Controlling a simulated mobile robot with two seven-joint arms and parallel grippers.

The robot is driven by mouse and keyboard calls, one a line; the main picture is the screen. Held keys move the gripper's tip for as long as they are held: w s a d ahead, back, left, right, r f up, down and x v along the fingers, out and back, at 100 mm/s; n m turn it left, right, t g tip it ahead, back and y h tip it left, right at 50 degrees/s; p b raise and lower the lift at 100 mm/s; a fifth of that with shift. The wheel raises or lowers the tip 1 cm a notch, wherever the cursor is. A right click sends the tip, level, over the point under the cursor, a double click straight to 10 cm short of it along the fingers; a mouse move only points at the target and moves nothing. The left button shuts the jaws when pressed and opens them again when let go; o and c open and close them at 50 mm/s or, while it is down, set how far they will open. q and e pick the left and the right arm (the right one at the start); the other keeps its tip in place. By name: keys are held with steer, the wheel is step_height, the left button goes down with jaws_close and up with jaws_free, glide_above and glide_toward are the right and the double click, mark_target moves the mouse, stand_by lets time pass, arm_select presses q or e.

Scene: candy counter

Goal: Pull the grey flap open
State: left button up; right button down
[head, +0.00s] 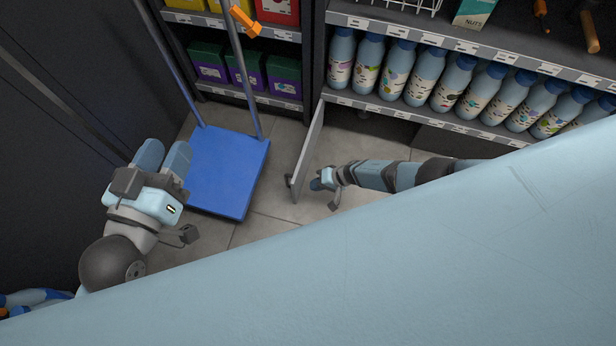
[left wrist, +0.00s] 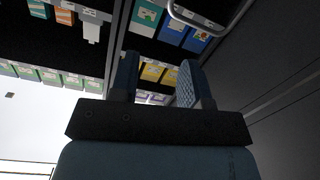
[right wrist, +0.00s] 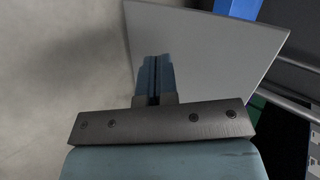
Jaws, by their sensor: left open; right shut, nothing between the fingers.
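The grey flap (head: 309,150) stands swung out from the base of the bottle shelf, seen nearly edge-on in the head view. A small dark handle (head: 289,181) shows on its left side. My right gripper (head: 316,184) is shut and empty, close to the flap's right face near its free end. In the right wrist view the shut fingers (right wrist: 157,80) are in front of the flap's flat grey face (right wrist: 215,55); I cannot tell whether they touch it. My left gripper (head: 164,153) is open and empty, off to the left; its spread fingers show in the left wrist view (left wrist: 160,78).
A blue platform trolley (head: 225,175) stands on the floor left of the flap. Shelves with bottles (head: 425,75) are above the flap's base, and purple boxes (head: 245,68) fill the shelf behind the trolley. Some floor (head: 270,215) is bare around the flap.

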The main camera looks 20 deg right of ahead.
arm_select(q)
step_height(320, 180, up, 8)
steer(key=n+t+p, duration=0.1)
steer(key=t+p, duration=0.2)
steer(key=p, duration=0.3)
steer(key=shift+w+a+f+g+y+p, duration=0.1)
steer(key=shift+a+f+g+y+p, duration=0.25)
steer(key=shift+f, duration=0.4)
steer(key=shift+w+a+f+g+y+p, duration=0.1)
steer(key=shift+a+f+g+y+p, duration=0.25)
steer(key=shift+f, duration=0.4)
steer(key=shift+w+a+f+g+y+p, duration=0.1)
steer(key=shift+a+f+g+y, duration=0.1)
steer(key=shift+a+f+y, duration=0.4)
arm_select(e)
steer(key=s+v, duration=0.2)
steer(key=v, duration=0.8)
steer(key=shift+s, duration=0.2)
arm_select(q)
steer(key=shift+d+f, duration=0.15)
